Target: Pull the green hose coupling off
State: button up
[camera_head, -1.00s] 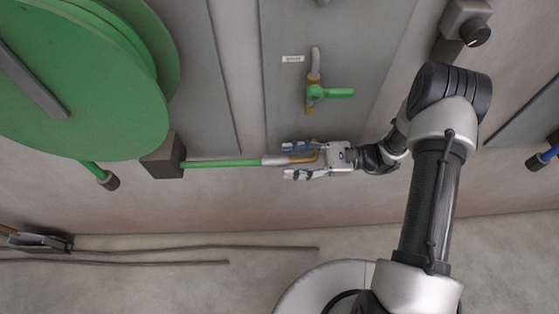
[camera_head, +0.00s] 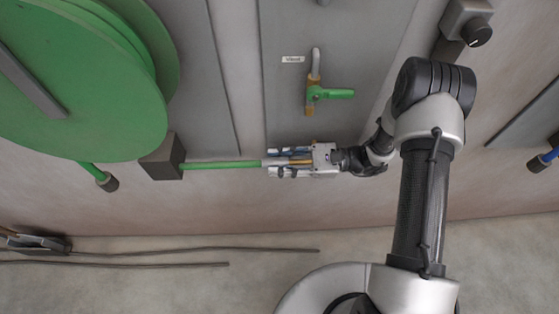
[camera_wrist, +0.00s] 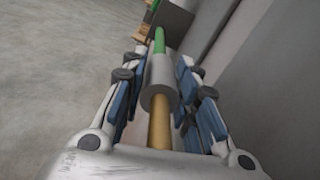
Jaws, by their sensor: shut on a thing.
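The green hose (camera_head: 222,164) runs straight right from a dark block to a grey coupling (camera_wrist: 161,82), with a brass stem (camera_wrist: 160,130) behind it toward my palm. My gripper (camera_head: 272,164) is shut on the coupling, with blue-padded fingers on both sides of it in the wrist view. In the head view the fingers mostly hide the coupling. Whether the coupling is still joined to the brass part cannot be told.
The dark hose block (camera_head: 165,158) and large green reel (camera_head: 80,90) are at left. Thin cables (camera_head: 190,248) lie on the floor.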

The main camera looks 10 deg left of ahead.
aim_at(260, 164)
grip_shut()
jog(key=x, duration=0.5)
dwell(0.3)
jog(key=shift+o, duration=1.1)
grip_release()
jog(key=shift+o, duration=1.3)
jog(key=shift+a, duration=0.1)
jog(key=shift+o, duration=0.8)
